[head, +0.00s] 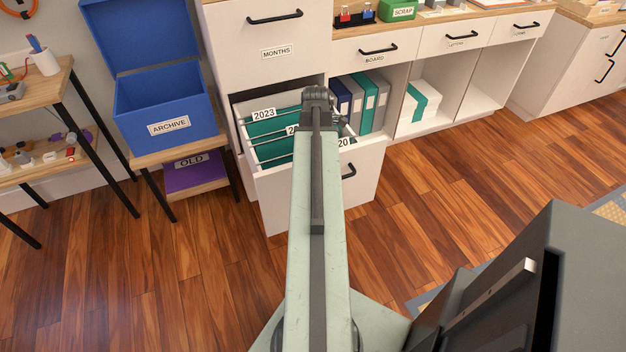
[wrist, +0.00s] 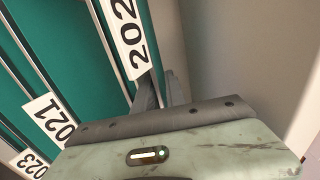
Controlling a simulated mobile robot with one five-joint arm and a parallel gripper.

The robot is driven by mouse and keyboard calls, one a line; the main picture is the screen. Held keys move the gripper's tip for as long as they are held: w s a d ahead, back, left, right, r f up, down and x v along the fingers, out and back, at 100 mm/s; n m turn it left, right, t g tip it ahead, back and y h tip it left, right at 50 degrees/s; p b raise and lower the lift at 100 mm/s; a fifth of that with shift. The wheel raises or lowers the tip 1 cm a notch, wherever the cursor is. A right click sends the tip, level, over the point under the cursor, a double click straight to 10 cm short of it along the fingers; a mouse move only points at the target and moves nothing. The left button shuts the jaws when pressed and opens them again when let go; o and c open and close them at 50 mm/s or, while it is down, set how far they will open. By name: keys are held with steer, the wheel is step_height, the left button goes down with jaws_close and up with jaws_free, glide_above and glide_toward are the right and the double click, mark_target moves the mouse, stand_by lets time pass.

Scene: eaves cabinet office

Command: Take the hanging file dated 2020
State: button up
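The open drawer (head: 277,195) under the MONTHS drawer holds green hanging files with white year tabs. In the head view one tab reads 2023 (head: 263,114), a middle tab is mostly hidden, and the nearest tab shows only "20" (head: 343,142). In the wrist view the tabs 2023 (wrist: 31,163) and 2021 (wrist: 48,120) lie left. The 2020 file's tab (wrist: 127,38) shows "202", with its last digit cut off. My gripper (wrist: 161,82) is in the drawer at that tab's lower end, fingers slightly apart. I cannot tell whether they touch the file.
A blue ARCHIVE box (head: 165,110) with its lid up stands on a small table left of the drawer. A purple OLD box (head: 192,175) is below it. Binders (head: 370,100) stand in the compartment right of the drawer. The wooden floor in front is clear.

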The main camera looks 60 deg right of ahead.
steer(key=shift+f, duration=0.15)
jaws_close()
stand_by(1.3)
